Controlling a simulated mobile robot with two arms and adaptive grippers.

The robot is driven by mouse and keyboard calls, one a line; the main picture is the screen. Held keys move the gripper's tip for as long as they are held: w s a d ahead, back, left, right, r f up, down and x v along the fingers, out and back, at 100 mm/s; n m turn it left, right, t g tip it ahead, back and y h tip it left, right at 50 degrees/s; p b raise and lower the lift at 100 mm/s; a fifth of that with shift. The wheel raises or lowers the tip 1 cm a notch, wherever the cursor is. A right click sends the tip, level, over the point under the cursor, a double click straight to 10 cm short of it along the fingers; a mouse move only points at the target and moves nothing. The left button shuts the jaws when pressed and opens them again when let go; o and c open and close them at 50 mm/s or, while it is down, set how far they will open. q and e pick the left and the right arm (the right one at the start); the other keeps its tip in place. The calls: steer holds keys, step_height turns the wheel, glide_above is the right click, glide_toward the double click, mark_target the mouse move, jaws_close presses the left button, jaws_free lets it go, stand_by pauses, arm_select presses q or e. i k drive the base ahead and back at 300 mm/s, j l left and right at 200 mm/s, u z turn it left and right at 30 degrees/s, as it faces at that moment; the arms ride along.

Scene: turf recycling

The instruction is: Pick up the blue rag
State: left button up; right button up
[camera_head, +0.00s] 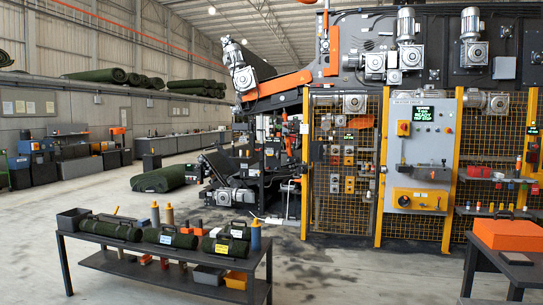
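I cannot make out a blue rag anywhere in this head view. Neither of my grippers is in view. A dark work table (150,247) stands at the front left. Rolls of green turf (110,229) with dark handles lie on its top. An upright blue bottle (256,236) stands at its right end. An orange case (507,235) sits on another dark table (475,257) at the right edge, which the frame cuts off.
Yellow-framed mesh guards and a control cabinet (418,150) stand behind. A turf roll (158,178) lies on the floor. The concrete floor (350,270) between the two tables is clear.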

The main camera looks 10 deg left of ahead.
mark_target(145, 222)
steer(key=i+j+u, duration=0.75)
steer(key=j, duration=0.2)
steer(key=i+j+u, duration=0.55)
steer(key=i, duration=0.25)
steer(key=i+j+u, duration=0.3)
steer(key=i+u, duration=0.3)
steer(key=i, duration=0.25)
steer(key=i+z, duration=0.15)
steer(key=i, duration=0.4)
steer(key=i+j+z, duration=0.1)
steer(key=i, duration=0.4)
steer(key=i+j+z, duration=0.15)
steer(key=i, duration=0.4)
steer(key=i+j+z, duration=0.1)
steer(key=i, duration=0.45)
steer(key=j, duration=0.1)
